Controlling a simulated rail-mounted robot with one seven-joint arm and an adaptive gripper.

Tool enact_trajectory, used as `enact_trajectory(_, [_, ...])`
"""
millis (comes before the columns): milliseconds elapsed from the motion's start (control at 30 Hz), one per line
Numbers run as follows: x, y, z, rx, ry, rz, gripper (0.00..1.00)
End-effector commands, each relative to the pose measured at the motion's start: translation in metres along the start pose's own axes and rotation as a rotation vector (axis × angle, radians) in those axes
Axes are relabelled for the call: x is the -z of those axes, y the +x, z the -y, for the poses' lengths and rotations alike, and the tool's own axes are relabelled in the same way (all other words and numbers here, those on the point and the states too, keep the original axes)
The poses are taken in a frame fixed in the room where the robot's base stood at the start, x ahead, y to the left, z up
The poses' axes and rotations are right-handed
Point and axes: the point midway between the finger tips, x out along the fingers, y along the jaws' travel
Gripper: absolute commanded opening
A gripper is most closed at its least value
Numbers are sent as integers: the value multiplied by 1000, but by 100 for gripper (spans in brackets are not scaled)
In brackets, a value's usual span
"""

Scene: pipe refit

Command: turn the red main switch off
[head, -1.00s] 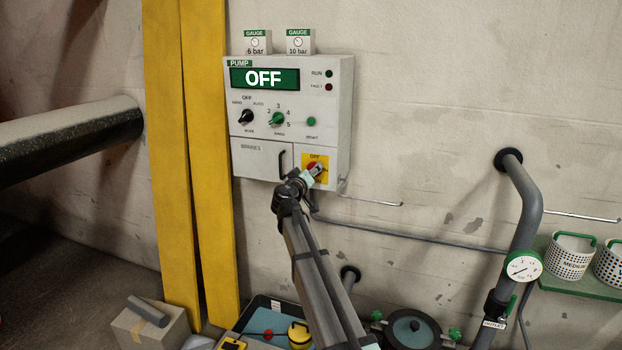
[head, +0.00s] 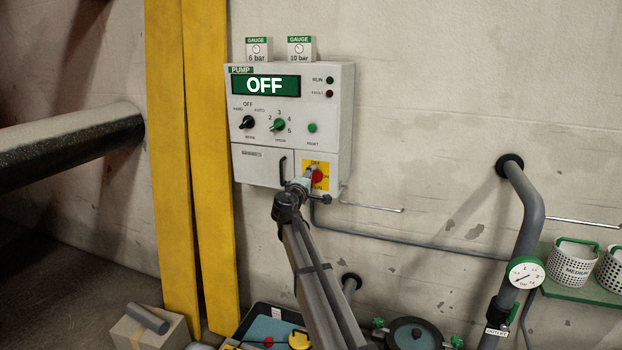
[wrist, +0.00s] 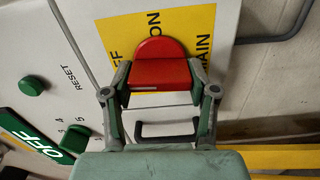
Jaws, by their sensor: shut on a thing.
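The red main switch (head: 317,177) sits on a yellow plate at the lower right of the pump panel (head: 335,120). In the wrist view the red handle (wrist: 158,50) fills the space between my two fingers. My gripper (wrist: 161,78) is shut on it, one finger on each side. In the head view my gripper (head: 308,178) reaches up to the switch from below left and partly covers the yellow plate. Parts of the OFF, ON and MAIN lettering show around the handle. The large green display (head: 266,86) reads OFF.
A black door handle (head: 283,168) is just left of the switch. Black and green knobs (head: 278,125) sit above. A grey conduit (head: 410,242) runs right from under the panel. Yellow posts (head: 188,170) stand to the left, and a grey pipe (head: 525,215) with a gauge to the right.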

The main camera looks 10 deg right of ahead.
Motion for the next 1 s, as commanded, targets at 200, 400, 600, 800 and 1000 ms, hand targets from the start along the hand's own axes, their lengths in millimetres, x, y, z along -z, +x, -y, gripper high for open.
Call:
enact_trajectory(200, [0,1,-1,-2,-77,-1,23])
enact_trajectory(400, [0,1,-1,-2,-103,-1,23])
enact_trajectory(600, [0,1,-1,-3,-106,-1,24])
enact_trajectory(800, [0,1,-1,-3,-106,0,76])
enact_trajectory(1000, [0,1,0,-2,-103,0,83])
